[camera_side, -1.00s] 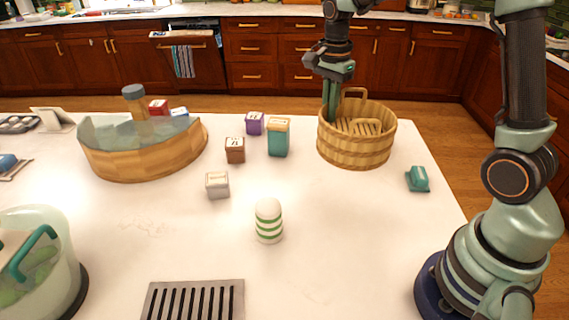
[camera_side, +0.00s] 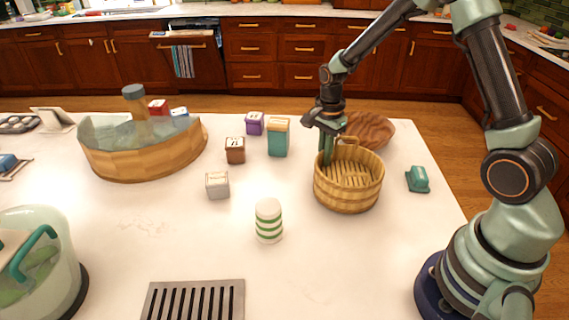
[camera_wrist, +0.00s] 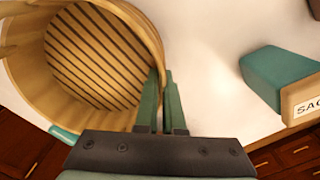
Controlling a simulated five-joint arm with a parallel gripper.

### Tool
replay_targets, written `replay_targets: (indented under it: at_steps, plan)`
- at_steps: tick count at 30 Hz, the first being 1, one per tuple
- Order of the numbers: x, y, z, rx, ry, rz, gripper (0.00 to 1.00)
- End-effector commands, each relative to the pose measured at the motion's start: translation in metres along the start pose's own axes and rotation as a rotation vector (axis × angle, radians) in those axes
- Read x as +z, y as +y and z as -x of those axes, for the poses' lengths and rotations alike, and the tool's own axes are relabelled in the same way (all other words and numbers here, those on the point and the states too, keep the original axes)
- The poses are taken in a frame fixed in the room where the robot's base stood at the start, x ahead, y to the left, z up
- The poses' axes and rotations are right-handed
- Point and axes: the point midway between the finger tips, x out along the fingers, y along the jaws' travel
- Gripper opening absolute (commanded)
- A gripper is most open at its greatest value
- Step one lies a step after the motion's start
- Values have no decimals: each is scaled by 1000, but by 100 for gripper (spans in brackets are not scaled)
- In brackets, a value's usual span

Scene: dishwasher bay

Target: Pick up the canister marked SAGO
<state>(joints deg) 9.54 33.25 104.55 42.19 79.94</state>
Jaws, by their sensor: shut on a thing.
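The SAGO canister (camera_side: 278,143) is teal with a tan wooden lid and stands upright on the white counter, left of the basket. In the wrist view the canister (camera_wrist: 275,76) is at the right, and its partly cut-off label starts with "SA". My gripper (camera_side: 327,158) is shut on the left wall of a round woven basket (camera_side: 347,197), away from the canister. In the wrist view my gripper's fingers (camera_wrist: 161,88) pinch the basket's rim (camera_wrist: 147,35). Whether the basket touches the counter is hard to tell.
A brown wooden bowl (camera_side: 368,129) stands behind the basket. A purple canister (camera_side: 254,123) and a brown canister (camera_side: 235,150) stand left of SAGO, a grey one (camera_side: 217,185) nearer. A green-striped canister (camera_side: 268,221) is in front. Counter between it and the basket is clear.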

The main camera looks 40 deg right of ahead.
Motion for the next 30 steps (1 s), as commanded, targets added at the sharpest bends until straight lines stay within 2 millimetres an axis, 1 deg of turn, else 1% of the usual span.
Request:
replay_targets:
  at_steps: [8,9,11,12,20,23,26,30]
  plan:
    - [0,0,-3,1,0,0,0]
    - [0,0,-4,1,0,0,10]
    - [0,0,-4,0,0,0,33]
    - [0,0,-4,0,0,0,36]
    - [0,0,-3,0,0,0,36]
    - [0,0,1,-1,0,0,36]
    - [0,-1,11,-4,1,0,36]
    - [-2,0,37,-6,1,-1,36]
